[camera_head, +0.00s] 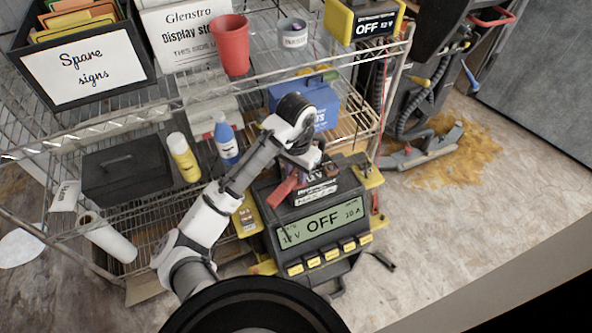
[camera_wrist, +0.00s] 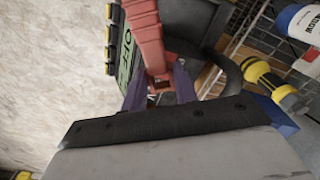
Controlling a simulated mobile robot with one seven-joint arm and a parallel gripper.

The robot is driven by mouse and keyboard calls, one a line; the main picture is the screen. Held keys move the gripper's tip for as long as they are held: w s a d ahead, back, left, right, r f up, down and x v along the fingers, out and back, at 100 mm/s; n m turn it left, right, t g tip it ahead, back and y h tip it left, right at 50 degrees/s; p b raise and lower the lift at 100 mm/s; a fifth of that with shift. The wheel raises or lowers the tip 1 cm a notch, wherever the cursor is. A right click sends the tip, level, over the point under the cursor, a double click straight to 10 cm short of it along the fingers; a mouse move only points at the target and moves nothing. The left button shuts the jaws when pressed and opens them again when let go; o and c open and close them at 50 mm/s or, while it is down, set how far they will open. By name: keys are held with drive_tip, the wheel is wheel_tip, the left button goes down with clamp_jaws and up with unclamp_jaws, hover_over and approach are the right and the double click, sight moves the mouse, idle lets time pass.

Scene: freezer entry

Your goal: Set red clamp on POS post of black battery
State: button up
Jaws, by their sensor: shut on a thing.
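The red clamp (camera_wrist: 148,35) is held between the purple fingertips of my gripper (camera_wrist: 158,88) in the wrist view. In the head view the red clamp (camera_head: 284,188) slants down to the left, in front of the black battery (camera_head: 318,191). The battery sits behind the display of the charger (camera_head: 282,220), which reads OFF, 12 V and 20 A. My gripper (camera_head: 299,172) is shut on the clamp, over the battery's left part. My wrist and the clamp hide much of the battery top, and I cannot make out the POS post or whether the clamp touches it.
A wire shelf (camera_head: 265,84) stands behind and left, close to my arm. It holds a blue box (camera_head: 322,112), a blue bottle (camera_head: 226,142), a yellow bottle (camera_head: 183,158) and a black case (camera_head: 125,172). A red cup (camera_head: 230,45) is above.

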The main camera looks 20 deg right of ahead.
drive_tip(key=shift+f+b, duration=0.7)
drive_tip(key=shift+f, duration=0.65)
drive_tip(key=o, duration=1.2)
drive_tip(key=shift+r, duration=0.1)
drive_tip(key=shift+c, duration=0.2)
wheel_tip(320, 180, up, 14)
drive_tip(key=p, duration=0.1)
